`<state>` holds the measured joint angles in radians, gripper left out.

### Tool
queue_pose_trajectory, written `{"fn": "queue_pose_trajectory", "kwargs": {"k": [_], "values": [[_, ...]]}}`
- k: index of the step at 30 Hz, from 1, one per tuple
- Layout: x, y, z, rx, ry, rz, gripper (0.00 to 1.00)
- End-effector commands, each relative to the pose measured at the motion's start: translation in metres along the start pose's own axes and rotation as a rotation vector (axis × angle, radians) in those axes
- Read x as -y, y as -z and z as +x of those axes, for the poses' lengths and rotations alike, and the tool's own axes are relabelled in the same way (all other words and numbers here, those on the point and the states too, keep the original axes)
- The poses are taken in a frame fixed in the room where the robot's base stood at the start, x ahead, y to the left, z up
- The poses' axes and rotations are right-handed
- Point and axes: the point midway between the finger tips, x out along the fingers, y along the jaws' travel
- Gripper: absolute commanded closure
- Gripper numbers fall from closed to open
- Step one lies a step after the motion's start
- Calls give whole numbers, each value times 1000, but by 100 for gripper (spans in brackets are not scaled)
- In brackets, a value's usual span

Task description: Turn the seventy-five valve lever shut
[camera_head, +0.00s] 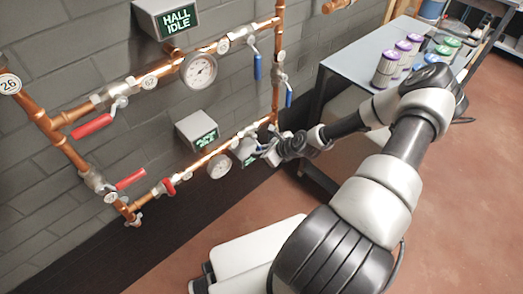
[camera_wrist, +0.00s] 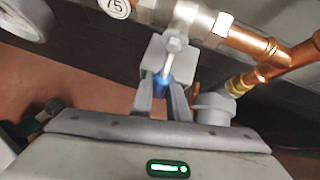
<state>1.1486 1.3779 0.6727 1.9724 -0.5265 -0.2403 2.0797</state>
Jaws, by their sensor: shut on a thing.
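In the wrist view a round tag (camera_wrist: 115,7), cut by the top edge and seeming to read 75, hangs on the pipe beside a silver valve body (camera_wrist: 190,16). Its lever (camera_wrist: 174,44) has a metal stem and a blue grip (camera_wrist: 161,82), and points down the picture, across the pipe. My gripper (camera_wrist: 162,98) is shut on the blue grip, one finger on each side. In the head view my gripper (camera_head: 256,150) is at the right end of the lower copper pipe. The lever and tag are hidden there by the gripper and wrist.
Other levers are near: blue ones (camera_head: 258,66) (camera_head: 289,94) above, red ones (camera_head: 92,126) (camera_head: 131,179) to the left. A table with cans (camera_head: 385,68) stands at right.

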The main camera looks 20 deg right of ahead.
Motion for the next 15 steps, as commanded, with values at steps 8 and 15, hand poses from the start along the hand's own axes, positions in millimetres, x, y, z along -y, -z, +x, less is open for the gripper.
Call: {"fn": "queue_pose_trajectory", "kwargs": {"k": [8,15], "values": [[-3,-1,0,11,-36,42,100],[-4,-1,1,11,-41,46,100]]}}
